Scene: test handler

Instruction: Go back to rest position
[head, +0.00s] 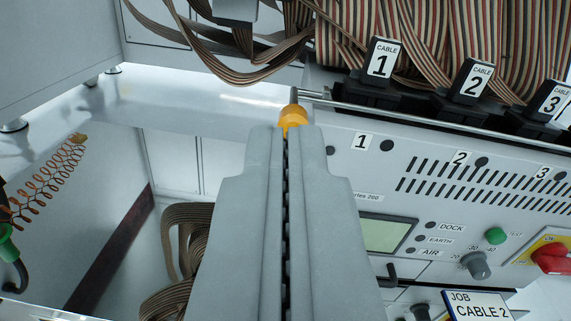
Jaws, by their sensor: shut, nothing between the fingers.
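My gripper (293,130) fills the lower middle of the head view. Its two long grey fingers lie side by side with only a thin dark gap between them, shut and empty. An orange rounded cap (293,117) shows just past the fingertips, at the left end of a metal rail (400,117). I cannot tell whether the fingertips touch it. No rest position is marked in view.
Right is a grey test panel (385,175) with a small screen (385,235), a green button (495,236) and a red switch (552,258). Above stand black connectors labelled cable 1 (382,62), 2 (473,80) and 3 (551,103). Ribbon cables (240,65) hang above; an orange coiled cord (45,180) hangs left.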

